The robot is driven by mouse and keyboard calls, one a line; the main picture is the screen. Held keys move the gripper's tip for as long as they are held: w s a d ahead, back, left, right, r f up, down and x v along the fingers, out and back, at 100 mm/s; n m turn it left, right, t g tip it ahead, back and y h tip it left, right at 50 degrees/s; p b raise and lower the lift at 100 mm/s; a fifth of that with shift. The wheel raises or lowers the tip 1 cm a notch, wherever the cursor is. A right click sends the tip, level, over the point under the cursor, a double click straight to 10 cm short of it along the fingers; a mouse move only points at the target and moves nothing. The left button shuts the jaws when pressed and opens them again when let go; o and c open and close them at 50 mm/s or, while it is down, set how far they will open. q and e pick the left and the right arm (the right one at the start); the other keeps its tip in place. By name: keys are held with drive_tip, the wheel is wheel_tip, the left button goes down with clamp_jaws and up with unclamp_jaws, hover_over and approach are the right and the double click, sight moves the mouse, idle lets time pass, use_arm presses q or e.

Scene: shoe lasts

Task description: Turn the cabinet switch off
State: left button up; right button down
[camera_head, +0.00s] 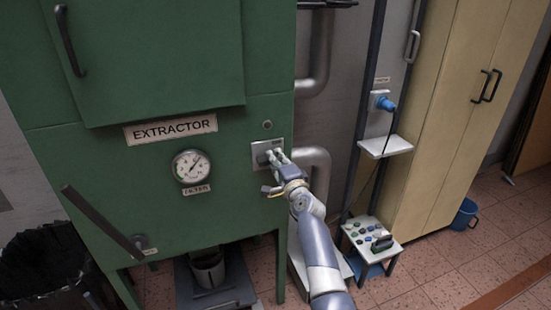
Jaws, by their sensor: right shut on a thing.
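The cabinet switch (259,147) has a pale square plate on the right part of the green extractor cabinet's front (75,152). My right gripper (273,159) is at this plate, its fingers against the front of it and shut on the switch's knob. The fingers hide most of the knob, so which way it is turned cannot be told. My left gripper is not in view.
A round gauge (190,166) and a long lever (103,222) are on the cabinet front. Grey pipes (315,160) run close beside my right arm. A small stand with buttons (372,238) and a beige cupboard (450,120) are at right. Tiled floor lies open at lower right.

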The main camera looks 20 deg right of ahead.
drive_tip(key=shift+f+m, duration=0.1)
drive_tip(key=shift+m, duration=0.4)
drive_tip(key=c, duration=1.6)
unclamp_jaws()
drive_tip(key=shift+o, duration=0.2)
